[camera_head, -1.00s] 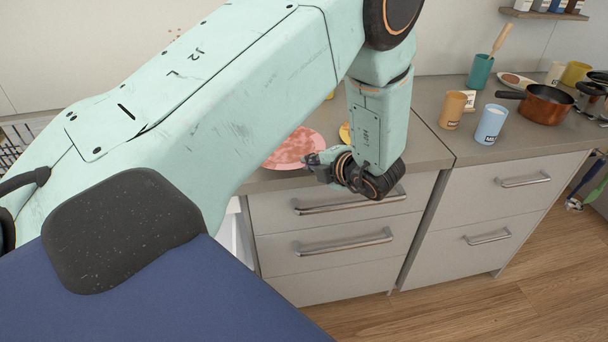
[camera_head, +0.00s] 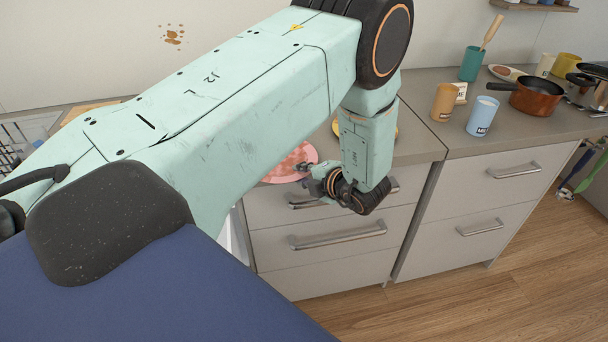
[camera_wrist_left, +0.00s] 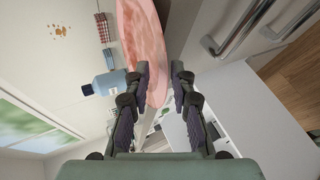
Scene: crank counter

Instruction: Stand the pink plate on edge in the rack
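The pink plate (camera_head: 292,160) lies at the counter's front edge in the head view, partly hidden by my left arm. It also shows in the left wrist view (camera_wrist_left: 143,35), with mottled reddish patches on its face. My left gripper (camera_head: 306,170) is at the plate's right front rim. In the left wrist view its two fingers (camera_wrist_left: 161,75) are apart; the left finger overlaps the plate's face, and the rim shows in the gap between them. Contact cannot be told. A wire rack (camera_head: 8,158) shows partly at the far left, behind my arm. My right gripper is not in view.
A yellow item shows partly behind my left forearm. An orange cup (camera_head: 444,102), a blue cup (camera_head: 482,116) and a copper pan (camera_head: 536,97) stand on the right counter. Drawer handles (camera_head: 338,236) project below the counter. A blue bottle (camera_wrist_left: 108,83) is near the plate.

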